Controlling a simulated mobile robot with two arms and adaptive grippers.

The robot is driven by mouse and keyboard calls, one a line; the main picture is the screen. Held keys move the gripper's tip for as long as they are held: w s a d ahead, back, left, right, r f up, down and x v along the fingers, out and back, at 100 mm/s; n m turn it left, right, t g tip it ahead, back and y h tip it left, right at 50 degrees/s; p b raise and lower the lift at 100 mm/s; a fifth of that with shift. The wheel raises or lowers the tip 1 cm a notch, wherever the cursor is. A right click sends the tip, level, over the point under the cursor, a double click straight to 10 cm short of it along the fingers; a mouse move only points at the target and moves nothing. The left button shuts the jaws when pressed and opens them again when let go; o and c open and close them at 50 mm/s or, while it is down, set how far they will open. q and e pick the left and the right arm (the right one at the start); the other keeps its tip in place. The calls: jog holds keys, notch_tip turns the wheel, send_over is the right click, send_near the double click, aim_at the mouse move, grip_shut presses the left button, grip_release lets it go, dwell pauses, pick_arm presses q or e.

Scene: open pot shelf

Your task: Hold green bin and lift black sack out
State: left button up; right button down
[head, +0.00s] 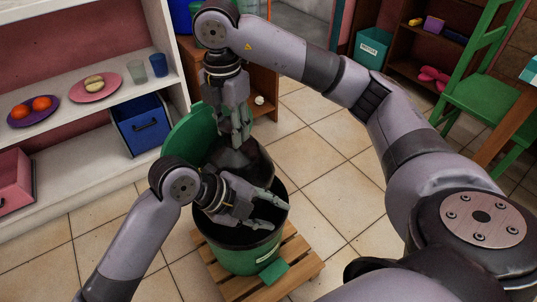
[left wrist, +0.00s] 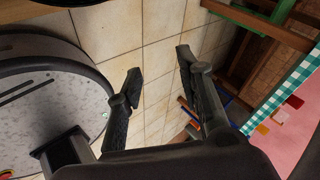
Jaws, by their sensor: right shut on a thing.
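The green bin (head: 243,258) stands upright with its round green lid (head: 187,137) open behind it. The black sack (head: 243,160) bulges above the back of the bin's dark rim; its lower part is hidden inside. My right gripper (head: 240,140) comes down from above and is shut on the top of the sack. My left gripper (head: 276,214) is over the front right of the bin's opening, near the rim, with its fingers apart. In the left wrist view its fingers (left wrist: 158,68) are spread with nothing between them; I cannot tell whether they touch the bin.
The bin stands on a wooden pallet (head: 302,264). A white shelf (head: 85,165) on the left holds plates, cups and a blue crate (head: 141,125). A green chair (head: 476,95) is at the right. Tiled floor right of the bin is clear.

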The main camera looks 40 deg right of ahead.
pick_arm(q)
jog(key=w+d+r+n+t+h+p, duration=0.1)
jog(key=w+d+r+n+t+h, duration=0.1)
jog(key=r, duration=0.6)
jog(key=w+n+t+h, duration=0.1)
jog(key=n+h, duration=0.1)
jog(key=h, duration=0.1)
jog(key=shift+w+d+r+n+h, duration=0.15)
jog(key=shift+d+r+n+h, duration=0.1)
jog(key=shift+n+h, duration=0.15)
jog(key=shift+f, duration=0.1)
